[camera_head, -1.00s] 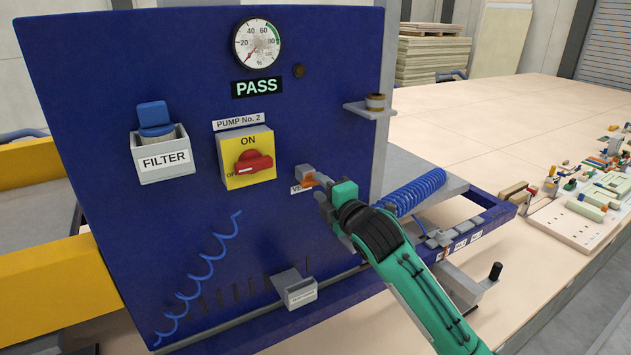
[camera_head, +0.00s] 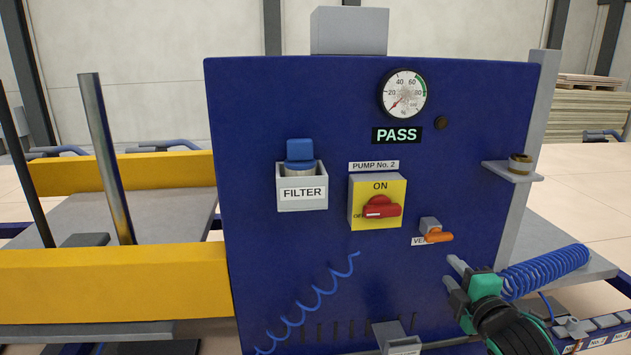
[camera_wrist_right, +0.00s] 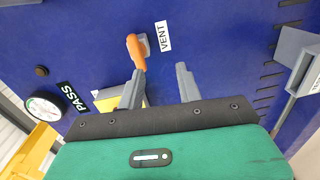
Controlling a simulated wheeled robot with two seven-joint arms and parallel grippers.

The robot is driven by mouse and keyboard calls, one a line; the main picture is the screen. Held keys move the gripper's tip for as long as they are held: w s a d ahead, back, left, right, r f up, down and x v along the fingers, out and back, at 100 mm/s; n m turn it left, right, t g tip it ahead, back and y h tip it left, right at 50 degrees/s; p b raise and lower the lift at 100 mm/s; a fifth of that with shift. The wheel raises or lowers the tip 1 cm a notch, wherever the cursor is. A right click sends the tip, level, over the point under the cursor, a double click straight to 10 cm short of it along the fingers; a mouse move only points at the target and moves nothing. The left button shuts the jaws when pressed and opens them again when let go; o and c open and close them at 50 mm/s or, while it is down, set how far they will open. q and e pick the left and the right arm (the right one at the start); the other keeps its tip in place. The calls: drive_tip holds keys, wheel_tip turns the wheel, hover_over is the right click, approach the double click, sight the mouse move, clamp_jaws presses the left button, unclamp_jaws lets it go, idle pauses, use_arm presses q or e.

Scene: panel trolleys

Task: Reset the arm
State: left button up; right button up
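My right gripper (camera_head: 453,273) is open and empty in front of the lower right of the blue panel (camera_head: 280,120). In the right wrist view its two fingers (camera_wrist_right: 160,85) stand apart with nothing between them. The orange vent lever (camera_head: 438,236) is up and left of the fingers in the head view, with a gap between. In the right wrist view the lever (camera_wrist_right: 136,50) shows just beyond the left finger, beside the VENT label (camera_wrist_right: 163,36). My left gripper is not in view.
The panel carries a red pump switch (camera_head: 382,208), a filter holder (camera_head: 302,190), a gauge (camera_head: 404,94) and a lit PASS sign (camera_head: 397,135). A coiled blue hose (camera_head: 545,270) lies right of my gripper. A yellow barrier (camera_head: 110,283) stands at left.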

drive_tip(key=s+a+f+m+g, duration=0.3)
drive_tip(key=s+f+m+g, duration=0.2)
drive_tip(key=s+f, duration=0.6)
drive_tip(key=s+a+f+m+g, duration=0.4)
drive_tip(key=s+f+m, duration=0.3)
drive_tip(key=f, duration=0.6)
drive_tip(key=s+a+f+m+g, duration=0.2)
drive_tip(key=s+f, duration=0.1)
drive_tip(key=s, duration=0.4)
drive_tip(key=s+a+f+m+g, duration=0.1)
drive_tip(key=s+f+m+g, duration=0.2)
drive_tip(key=s, duration=0.4)
wheel_tip(320, 180, down, 35)
drive_tip(key=n+b, duration=0.1)
drive_tip(key=b, duration=0.5)
drive_tip(key=s+d+f+g+b, duration=0.1)
drive_tip(key=s+f+b, duration=0.1)
drive_tip(key=s+f, duration=0.7)
drive_tip(key=s+d+f+g+b, duration=0.1)
drive_tip(key=s+d+f+b, duration=0.1)
drive_tip(key=s+f, duration=0.8)
wheel_tip(320, 180, down, 8)
drive_tip(key=shift+s+d+r+n+b, duration=0.25)
drive_tip(key=shift+s+n+b, duration=0.05)
drive_tip(key=shift+b, duration=0.25)
